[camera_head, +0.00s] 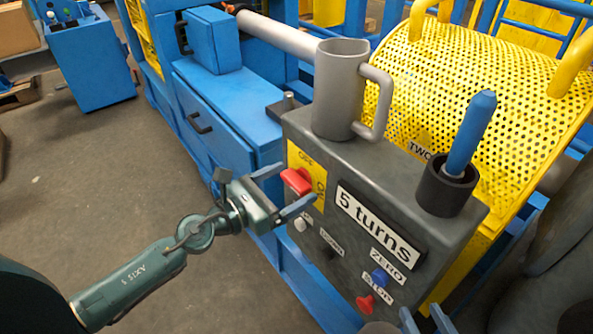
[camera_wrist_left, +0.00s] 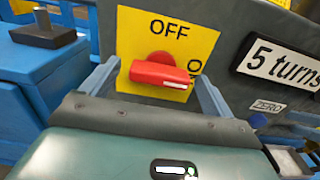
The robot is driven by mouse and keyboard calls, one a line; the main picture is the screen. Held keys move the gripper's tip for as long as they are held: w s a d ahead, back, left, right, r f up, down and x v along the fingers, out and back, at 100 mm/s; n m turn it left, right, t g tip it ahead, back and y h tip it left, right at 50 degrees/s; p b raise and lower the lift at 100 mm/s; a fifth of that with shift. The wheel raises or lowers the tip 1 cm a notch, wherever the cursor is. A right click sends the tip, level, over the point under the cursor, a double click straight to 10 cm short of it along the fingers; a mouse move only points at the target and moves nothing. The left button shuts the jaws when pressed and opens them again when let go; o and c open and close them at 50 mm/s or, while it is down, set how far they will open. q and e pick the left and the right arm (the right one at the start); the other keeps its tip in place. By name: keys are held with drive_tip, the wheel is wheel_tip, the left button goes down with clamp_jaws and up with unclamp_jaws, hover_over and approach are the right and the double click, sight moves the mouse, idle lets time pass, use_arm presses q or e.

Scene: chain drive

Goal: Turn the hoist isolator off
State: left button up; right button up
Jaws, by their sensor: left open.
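The hoist isolator is a red rotary handle (camera_head: 297,181) on a yellow plate (camera_head: 318,190) on the left face of the grey control box (camera_head: 400,195). In the left wrist view the red handle (camera_wrist_left: 160,75) lies roughly level, its white-marked end pointing right at a partly hidden label starting with "O". "OFF" is printed above it. My left gripper (camera_head: 292,188) is open, with its fingers on either side of the handle; I cannot tell whether they touch it. My right gripper (camera_head: 422,315) shows only its fingertips at the bottom edge, spread apart and empty.
The box also carries a "5 turns" display (camera_head: 378,224), a blue ZERO button (camera_head: 379,276), a red STOP button (camera_head: 366,303) and a blue-handled lever (camera_head: 468,135). A grey cup with a handle (camera_head: 340,90) stands on top. A yellow perforated guard (camera_head: 470,80) is behind.

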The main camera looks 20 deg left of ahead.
use_arm(q)
drive_tip(key=shift+w+d, duration=0.1)
drive_tip(key=shift+d, duration=0.05)
drive_tip(key=shift+c, duration=0.6)
drive_tip(key=c, duration=0.9)
drive_tip(key=shift+o, duration=0.2)
